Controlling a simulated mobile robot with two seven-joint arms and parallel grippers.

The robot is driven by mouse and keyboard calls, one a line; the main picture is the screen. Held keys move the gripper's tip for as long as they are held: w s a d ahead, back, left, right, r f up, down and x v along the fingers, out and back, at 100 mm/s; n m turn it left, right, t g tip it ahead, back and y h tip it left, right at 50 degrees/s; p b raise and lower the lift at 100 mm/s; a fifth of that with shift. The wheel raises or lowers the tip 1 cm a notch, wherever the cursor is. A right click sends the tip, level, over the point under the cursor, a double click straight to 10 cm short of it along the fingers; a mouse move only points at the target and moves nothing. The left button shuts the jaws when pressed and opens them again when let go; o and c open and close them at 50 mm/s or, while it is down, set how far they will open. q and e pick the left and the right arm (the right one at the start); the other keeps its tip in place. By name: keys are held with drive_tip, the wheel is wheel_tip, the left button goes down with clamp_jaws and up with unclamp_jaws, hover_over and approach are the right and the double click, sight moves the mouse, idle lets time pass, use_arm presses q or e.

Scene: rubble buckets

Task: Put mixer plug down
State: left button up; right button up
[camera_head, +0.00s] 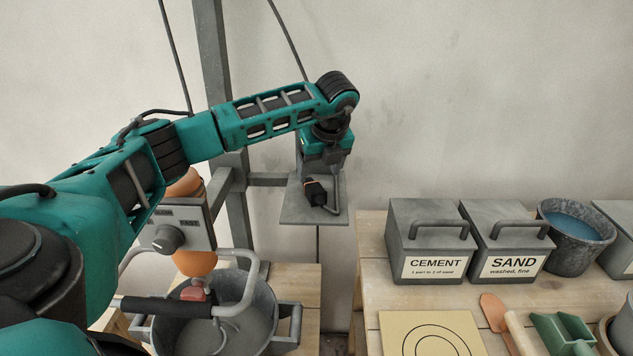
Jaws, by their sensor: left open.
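The mixer plug (315,194), a small black piece with an orange band, is at the grey wall shelf (300,213); it looks to be resting there, though its underside is hidden. My left gripper (324,190) is open and points down over the shelf, with its fingers close around or beside the plug; whether they touch it I cannot tell. The mixer (194,262), with an orange body and a grey dial box (178,226), stands at the left, partly behind my left arm. My right gripper is not in view.
A grey bucket (271,306) sits beneath the mixer. A grey post (212,60) rises behind the left arm. On the right bench are a cement box (430,238), a sand box (508,240), a bucket of water (575,250), a trowel (495,313) and a green scoop (562,334).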

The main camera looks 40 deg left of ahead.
use_arm(q)
drive_tip(key=v, duration=0.5)
drive_tip(key=shift+s, duration=0.1)
idle(0.5)
